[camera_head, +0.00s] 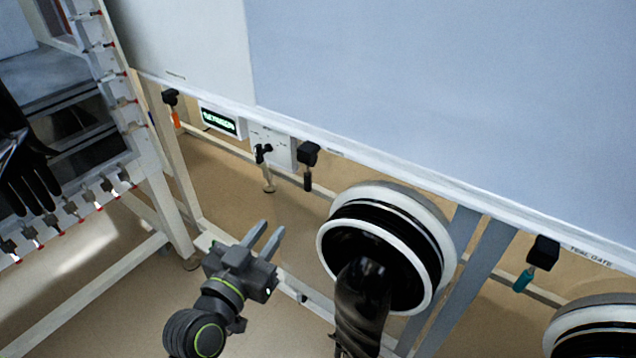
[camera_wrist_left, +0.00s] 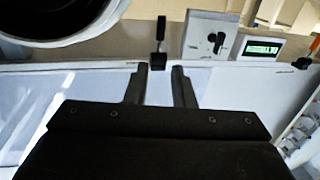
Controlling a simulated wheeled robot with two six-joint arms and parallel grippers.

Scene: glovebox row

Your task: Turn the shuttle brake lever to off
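A black lever with a block-shaped mount (camera_head: 308,154) hangs under the white cabinet's lower edge, its handle pointing down. It also shows in the left wrist view (camera_wrist_left: 160,33), between and beyond the fingertips. A similar lever with an orange handle (camera_head: 175,118) hangs farther left, and one with a teal handle (camera_head: 523,280) hangs at right beside a "TEAL GATE" label. The label near the black lever is too small to read, so I cannot tell which is the shuttle brake. My left gripper (camera_head: 268,240) is open and empty, apart from the levers. My right gripper is not in view.
A white panel with a black knob (camera_head: 264,152) and a green-lit display (camera_head: 219,121) sit left of the black lever. A large round glove port (camera_head: 425,235) with a hanging black glove (camera_head: 362,300) stands right of my left gripper. A white frame stands at left.

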